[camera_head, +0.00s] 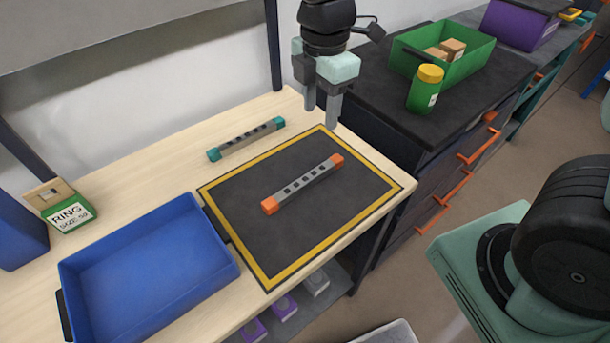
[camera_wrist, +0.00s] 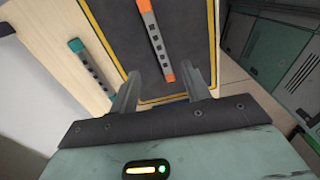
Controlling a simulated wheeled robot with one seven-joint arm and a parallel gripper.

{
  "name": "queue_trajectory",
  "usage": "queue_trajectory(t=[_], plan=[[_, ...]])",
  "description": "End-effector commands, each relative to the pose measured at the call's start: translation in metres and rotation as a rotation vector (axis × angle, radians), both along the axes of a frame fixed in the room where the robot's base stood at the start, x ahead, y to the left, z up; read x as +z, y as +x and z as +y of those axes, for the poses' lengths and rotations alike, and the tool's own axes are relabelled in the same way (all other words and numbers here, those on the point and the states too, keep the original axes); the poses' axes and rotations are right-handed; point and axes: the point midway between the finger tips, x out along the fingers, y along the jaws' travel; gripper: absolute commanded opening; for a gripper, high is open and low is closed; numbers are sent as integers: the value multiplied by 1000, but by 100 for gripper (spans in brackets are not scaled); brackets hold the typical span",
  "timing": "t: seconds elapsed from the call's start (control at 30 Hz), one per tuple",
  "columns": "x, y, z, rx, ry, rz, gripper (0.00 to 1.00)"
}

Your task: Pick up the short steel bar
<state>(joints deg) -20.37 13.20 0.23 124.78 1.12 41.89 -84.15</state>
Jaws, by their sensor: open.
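Two grey bars with dark square marks lie flat and apart. One has orange ends (camera_head: 303,184) and lies on the black mat. The other has teal ends (camera_head: 247,139) and lies on the bare wood behind the mat. The teal-ended one looks slightly shorter but is farther away, so I cannot tell their lengths apart surely. My gripper (camera_head: 321,116) is open and empty, above the mat's back corner, clear of both bars. In the wrist view, the orange-ended bar (camera_wrist: 157,40) runs toward the gap between my fingers (camera_wrist: 163,80); the teal-ended bar (camera_wrist: 92,70) lies left.
The black mat (camera_head: 240,225) has a yellow border. A blue tray (camera_head: 150,270) stands at the table's front left, with a green ring box (camera_head: 68,208) behind it. At right, a dark counter holds a green bin (camera_head: 455,65) and a yellow-lidded jar (camera_head: 425,90).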

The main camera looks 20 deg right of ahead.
Motion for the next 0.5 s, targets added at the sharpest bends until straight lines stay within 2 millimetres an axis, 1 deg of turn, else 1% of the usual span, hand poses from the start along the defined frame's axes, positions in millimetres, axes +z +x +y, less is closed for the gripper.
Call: queue_trajectory(t=[0.03, 0.1, 0.17, 0.23, 0.37, 0.5], plan=[[1, 7, -4, 38, -6, -1, 47], [0, 12, -8, 79, -11, -1, 47], [-3, 14, -10, 99, -14, -1, 47], [-12, 15, -11, 109, -16, 1, 47], [-37, 14, -11, 109, -17, 3, 47], [-66, 14, -10, 109, -16, 4, 47]])
